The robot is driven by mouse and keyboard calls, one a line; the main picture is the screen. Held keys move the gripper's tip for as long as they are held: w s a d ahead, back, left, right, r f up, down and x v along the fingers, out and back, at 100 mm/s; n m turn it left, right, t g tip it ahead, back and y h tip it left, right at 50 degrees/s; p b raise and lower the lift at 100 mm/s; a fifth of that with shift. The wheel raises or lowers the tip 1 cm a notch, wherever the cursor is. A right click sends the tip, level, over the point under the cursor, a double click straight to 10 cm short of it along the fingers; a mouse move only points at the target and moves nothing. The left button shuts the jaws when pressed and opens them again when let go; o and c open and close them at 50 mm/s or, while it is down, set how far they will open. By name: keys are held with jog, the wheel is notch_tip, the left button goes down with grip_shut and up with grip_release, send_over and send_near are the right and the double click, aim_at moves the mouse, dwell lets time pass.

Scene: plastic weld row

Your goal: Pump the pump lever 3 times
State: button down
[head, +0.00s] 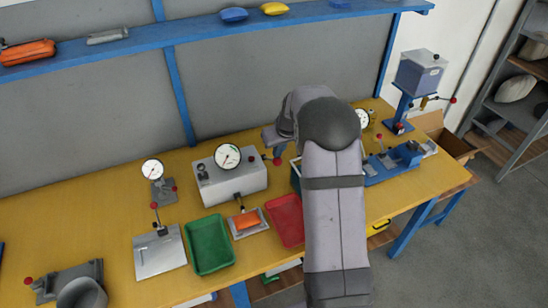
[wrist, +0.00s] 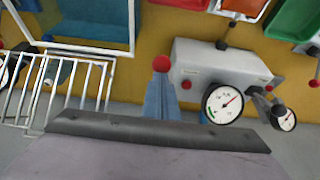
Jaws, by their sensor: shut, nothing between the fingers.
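My gripper (head: 278,152) is shut, with its blue-grey fingers pointing down beside the right end of the white box with a round gauge (head: 232,182). In the wrist view the closed fingers (wrist: 162,80) reach to a red ball knob (wrist: 161,64), which overlaps their tips. The same red knob (head: 277,161) shows just below the fingertips in the head view. It looks like a lever's end, but its shaft is hidden, so I cannot tell what it joins or whether the fingers touch it. The gauge box shows in the wrist view (wrist: 215,63).
A green tray (head: 208,245) and a red tray (head: 286,220) lie in front. A gauge stand (head: 157,180) and a plate with a red-knobbed lever (head: 158,250) stand left. A white wire rack (wrist: 60,88) is close by. A blue device (head: 395,163) stands right, behind my arm.

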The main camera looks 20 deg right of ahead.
aim_at(279, 164)
jog(key=shift+f, duration=0.15)
jog(key=shift+s+f+b, duration=0.25)
jog(key=shift+f+b, duration=0.4)
jog(key=shift+s+f+b, duration=0.2)
jog(key=shift+f+b, duration=0.45)
jog(key=shift+s+f+b, duration=0.25)
jog(key=shift+f+b, duration=0.4)
jog(key=shift+f, duration=0.15)
jog(key=shift+s+f+b, duration=0.25)
jog(key=shift+f+b, duration=0.25)
jog(key=shift+b, duration=0.05)
jog(key=shift+s+f+b, duration=0.25)
jog(key=shift+f+b, duration=0.2)
jog(key=shift+b, duration=0.1)
jog(key=shift+f, duration=0.1)
jog(key=r+p, duration=0.2)
jog(key=r, duration=0.1)
jog(key=w+r+p, duration=0.1)
jog(key=r+p, duration=0.2)
jog(key=w+r+p, duration=0.1)
jog(key=r+p, duration=0.1)
jog(key=r, duration=0.1)
jog(key=shift+w+r, duration=0.2)
jog(key=shift+r, duration=0.1)
